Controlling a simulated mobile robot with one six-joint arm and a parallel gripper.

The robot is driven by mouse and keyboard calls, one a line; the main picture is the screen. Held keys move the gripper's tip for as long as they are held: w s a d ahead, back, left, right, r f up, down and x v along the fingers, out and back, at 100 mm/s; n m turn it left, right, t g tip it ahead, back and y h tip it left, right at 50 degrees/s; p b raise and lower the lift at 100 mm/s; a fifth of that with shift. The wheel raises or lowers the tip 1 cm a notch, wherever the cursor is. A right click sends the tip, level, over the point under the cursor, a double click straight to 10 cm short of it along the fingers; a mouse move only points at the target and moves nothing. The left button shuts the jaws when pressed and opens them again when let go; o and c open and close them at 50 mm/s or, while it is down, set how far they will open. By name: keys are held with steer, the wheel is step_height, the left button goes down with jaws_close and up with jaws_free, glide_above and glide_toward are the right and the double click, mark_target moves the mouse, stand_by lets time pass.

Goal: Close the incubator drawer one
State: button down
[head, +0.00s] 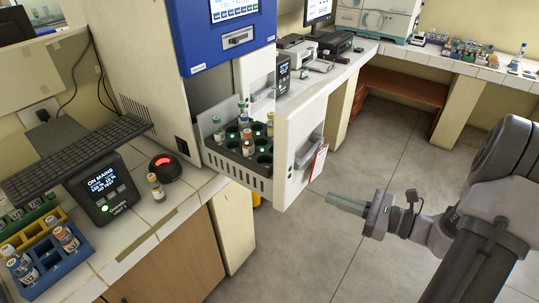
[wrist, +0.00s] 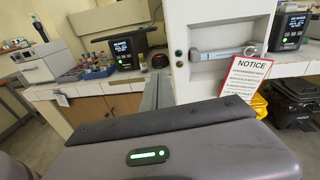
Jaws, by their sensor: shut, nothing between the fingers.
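The incubator (head: 218,45) has a blue upper front. One drawer is pulled out, its perforated tray (head: 236,178) holding a black rack with several vials. In the wrist view the handle (wrist: 222,53) sits in a recess, and a NOTICE sheet (wrist: 246,75) hangs at lower right. My gripper (head: 331,199) is shut and empty, in the air to the right of and slightly below the drawer front, apart from it.
Another white front with a handle (head: 258,66) shows behind the open drawer. A bench at left carries a display unit (head: 102,190), a loose vial (head: 156,187) and vial racks (head: 52,262). Grey floor (head: 300,250) below my gripper is clear.

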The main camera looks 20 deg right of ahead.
steer(key=d+f+m+t, duration=0.1)
steer(key=d+m, duration=0.1)
steer(key=b, duration=0.3)
glide_toward(288, 173)
steer(key=shift+t+h, duration=0.3)
steer(key=x, duration=0.6)
steer(key=shift+w+a, duration=0.1)
steer(key=shift+a, duration=0.45)
steer(key=shift+w+a+r, duration=0.1)
